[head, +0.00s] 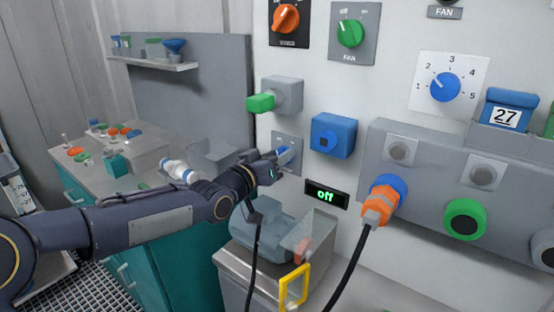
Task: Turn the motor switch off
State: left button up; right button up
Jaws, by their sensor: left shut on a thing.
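A grey switch plate (289,141) is on the white wall above a grey motor (262,222). A blue switch lever (287,155) sticks out of the plate. My left gripper (277,161) reaches in from the left and is shut on the blue lever; its jaws partly hide the lever and the plate. My right gripper is not in view.
A grey box with a green handle (262,103) is above the plate, and a blue box (333,135) is to its right. An orange plug (380,202) with a black cable sits in a grey panel (450,155). A cluttered bench (117,195) stands at left.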

pick_arm(q)
jog(key=shift+f+n, duration=0.1)
jog(key=shift+n, duration=0.7)
jog(key=o, duration=1)
jog(key=shift+c, duration=0.2)
jog(key=v, duration=0.8)
jog(key=shift+b, duration=0.3)
jog(key=shift+w, duration=0.1)
